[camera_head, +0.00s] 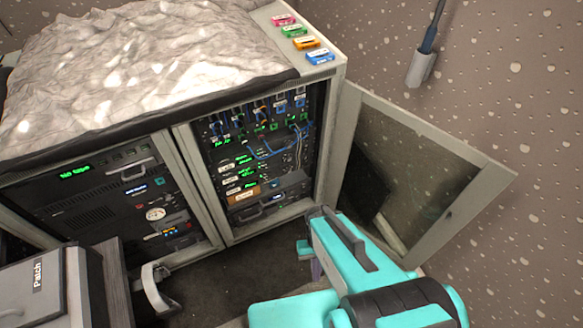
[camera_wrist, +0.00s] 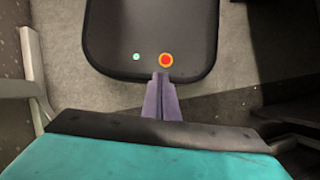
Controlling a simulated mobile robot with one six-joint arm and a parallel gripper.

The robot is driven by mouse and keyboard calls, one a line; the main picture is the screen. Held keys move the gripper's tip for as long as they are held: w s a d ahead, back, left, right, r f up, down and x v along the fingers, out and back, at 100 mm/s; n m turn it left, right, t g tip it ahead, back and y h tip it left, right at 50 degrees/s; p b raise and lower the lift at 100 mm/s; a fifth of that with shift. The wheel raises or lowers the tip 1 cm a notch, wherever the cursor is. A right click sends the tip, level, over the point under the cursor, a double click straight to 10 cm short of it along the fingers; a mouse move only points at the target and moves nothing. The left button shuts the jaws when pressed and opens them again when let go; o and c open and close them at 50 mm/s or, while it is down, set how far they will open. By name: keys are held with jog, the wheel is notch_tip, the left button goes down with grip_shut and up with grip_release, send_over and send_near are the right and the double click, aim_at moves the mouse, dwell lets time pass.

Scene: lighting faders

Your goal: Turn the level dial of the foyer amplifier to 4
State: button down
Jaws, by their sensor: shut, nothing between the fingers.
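Two equipment racks stand under a covered top in the head view. The left rack (camera_head: 100,208) holds dark units, with a round white dial or meter (camera_head: 155,214) near its lower right. The right rack (camera_head: 262,190) is open and holds units with green displays, blue cables and small labels. The labels are too small to read, so I cannot tell which unit is the foyer amplifier or where its level dial points. My gripper (camera_wrist: 163,78) has its purple fingers together, empty, in the wrist view. In the head view it (camera_head: 316,270) is mostly hidden by my arm, low in front of the right rack, apart from it.
An open glazed door (camera_head: 405,175) swings out right of the right rack, close to my arm. Several coloured tags (camera_head: 307,42) lie on the top corner. A grey box marked "Patch" (camera_head: 32,292) stands at lower left. Dark floor (camera_head: 225,285) before the racks is clear.

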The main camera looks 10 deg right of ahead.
jog(key=shift+h, duration=0.3)
jog(key=r+p, duration=0.2)
jog(key=d+r+p, duration=0.1)
jog(key=r+p, duration=0.1)
jog(key=r, duration=0.1)
jog(key=shift+s+d, duration=0.15)
jog(key=c, duration=2.5)
grip_release()
jog(key=shift+f, duration=0.1)
jog(key=o, duration=0.7)
jog(key=shift+o, duration=0.2)
